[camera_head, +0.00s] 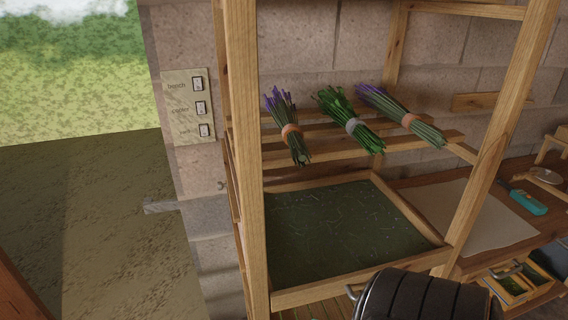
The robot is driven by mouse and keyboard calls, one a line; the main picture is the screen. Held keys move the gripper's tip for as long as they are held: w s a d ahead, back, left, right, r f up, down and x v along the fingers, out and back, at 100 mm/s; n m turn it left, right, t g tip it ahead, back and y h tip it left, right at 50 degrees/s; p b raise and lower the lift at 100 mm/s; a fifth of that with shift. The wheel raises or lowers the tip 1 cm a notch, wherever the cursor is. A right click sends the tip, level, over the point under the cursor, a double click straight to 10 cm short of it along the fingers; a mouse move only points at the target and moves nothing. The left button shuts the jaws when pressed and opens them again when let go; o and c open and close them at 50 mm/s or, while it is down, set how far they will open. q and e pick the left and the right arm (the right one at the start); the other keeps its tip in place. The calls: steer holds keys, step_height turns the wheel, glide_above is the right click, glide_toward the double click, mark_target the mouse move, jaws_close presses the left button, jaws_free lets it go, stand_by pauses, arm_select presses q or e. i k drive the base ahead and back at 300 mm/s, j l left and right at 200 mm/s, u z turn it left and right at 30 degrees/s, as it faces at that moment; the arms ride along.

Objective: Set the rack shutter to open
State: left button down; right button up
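A beige switch panel (175,107) is fixed to the stone wall left of the wooden rack (251,200). It carries three small white switches in a column. The upper switch (197,84) is labelled "bench" and the middle switch (200,107) "center". The lower switch (204,130) has a label too small to read surely. I cannot tell which way each switch is set. No shutter can be clearly made out; a wide opening at the left shows grass and ground outside.
Three tied herb bundles (352,125) lie on the rack's slats above a dark mesh tray (340,230). A grey ledge (185,205) juts out below the panel. A bench with a pale sheet (465,215) is at right.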

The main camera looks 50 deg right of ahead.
mark_target(221, 186)
steer(key=i+z, duration=0.2)
steer(key=z, duration=0.25)
steer(key=i+z, duration=0.2)
steer(key=z, duration=0.2)
steer(key=i+j+z, duration=0.15)
steer(key=z, duration=0.3)
steer(key=i+j+z, duration=0.15)
steer(key=z, duration=0.25)
steer(key=i+j+z, duration=0.2)
steer(key=z, duration=0.15)
